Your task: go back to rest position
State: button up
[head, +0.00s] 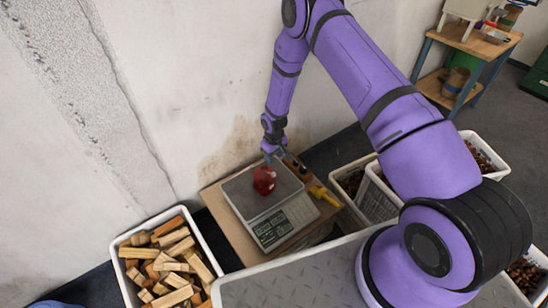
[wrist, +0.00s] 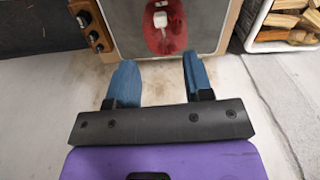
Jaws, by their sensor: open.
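My gripper (head: 272,154) hangs at the end of my purple arm, close to the far side of a weighing scale (head: 236,192). In the wrist view its two blue fingers (wrist: 158,82) stand apart with nothing between them. A red bundle (head: 264,180), perhaps a bag, sits on the scale's plate. In the wrist view the red bundle (wrist: 168,28) shows a white piece on it and lies beyond the fingertips, apart from them.
The scale stands on a wooden surface (head: 213,198) by the wall, beside a yellow-handled tool (head: 325,194). A crate of wood pieces (head: 122,281) is at left. Chestnut crates (head: 493,160) stand at right, partly behind my arm. A blue-legged bench (head: 481,44) is at the back.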

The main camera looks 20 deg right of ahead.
notch_tip(320, 180, up, 22)
jog(key=w+d+m+t, duration=0.1)
jog(key=w+d, duration=0.1)
jog(key=s+d+r+m+t, duration=0.1)
jog(key=s+r, duration=0.2)
jog(key=r, duration=0.6)
jog(key=s+d+r, duration=0.1)
jog(key=s+r, duration=0.3)
jog(key=r, duration=0.6)
jog(key=s+d+r+m+t, duration=0.1)
jog(key=s+d+r+t, duration=0.1)
jog(key=s+r, duration=1.4)
jog(key=s, duration=0.7)
jog(key=s+d+r+m+t, duration=0.1)
jog(key=s+r, duration=0.1)
jog(key=s, duration=0.8)
jog(key=shift+s+r+m, duration=0.15)
jog(key=shift+r+m, duration=0.15)
